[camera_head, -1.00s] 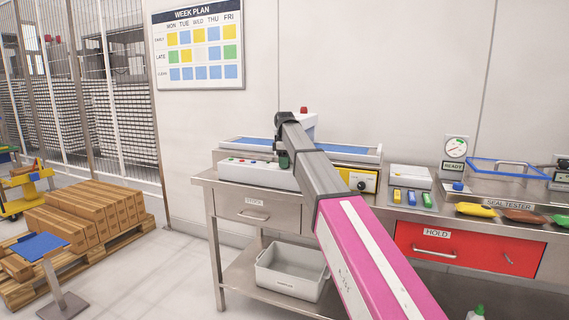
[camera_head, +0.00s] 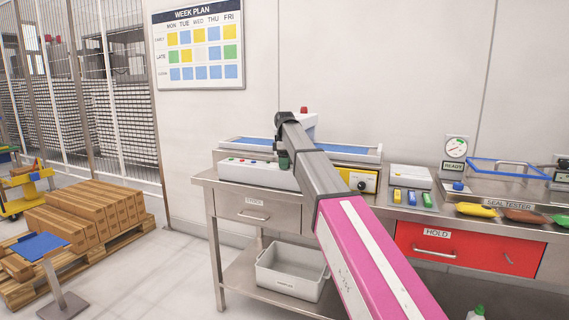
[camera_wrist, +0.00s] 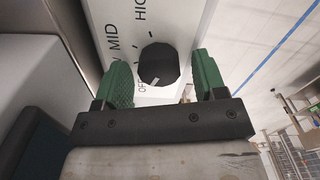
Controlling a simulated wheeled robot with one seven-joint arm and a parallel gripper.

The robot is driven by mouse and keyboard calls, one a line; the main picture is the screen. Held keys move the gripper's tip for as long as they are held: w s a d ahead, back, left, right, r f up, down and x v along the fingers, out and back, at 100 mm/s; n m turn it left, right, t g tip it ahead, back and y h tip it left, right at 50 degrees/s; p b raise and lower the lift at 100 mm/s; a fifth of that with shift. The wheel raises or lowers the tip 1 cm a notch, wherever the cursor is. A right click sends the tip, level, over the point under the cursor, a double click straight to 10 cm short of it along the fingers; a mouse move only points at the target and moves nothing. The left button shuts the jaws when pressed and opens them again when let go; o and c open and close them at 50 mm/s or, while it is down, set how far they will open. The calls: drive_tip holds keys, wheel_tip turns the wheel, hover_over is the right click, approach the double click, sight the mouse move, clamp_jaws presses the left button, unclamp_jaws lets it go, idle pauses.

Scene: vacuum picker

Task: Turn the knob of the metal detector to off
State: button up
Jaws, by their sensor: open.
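The metal detector's knob (camera_wrist: 158,64) is a round black dial on a white panel (camera_wrist: 177,22) in the wrist view. OFF, MID and HIGH show around it, with another label partly cut off. A small white mark sits at the knob's lower edge, close to OFF. My gripper (camera_wrist: 155,60) is open, its green fingers on either side of the knob, with gaps visible. I cannot tell the depth. In the head view my gripper (camera_head: 283,159) is by the white machine housing (camera_head: 307,124) with a red lamp; the knob is hidden there.
A blue conveyor (camera_head: 252,142) with a white button panel (camera_head: 245,171) stands on the steel bench (camera_head: 225,188). A yellow panel (camera_head: 349,177) bears another black knob (camera_head: 362,186). A grey bin (camera_head: 290,281) is below.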

wheel_tip(320, 180, up, 11)
idle(0.5)
drive_tip(key=shift+f, duration=0.1)
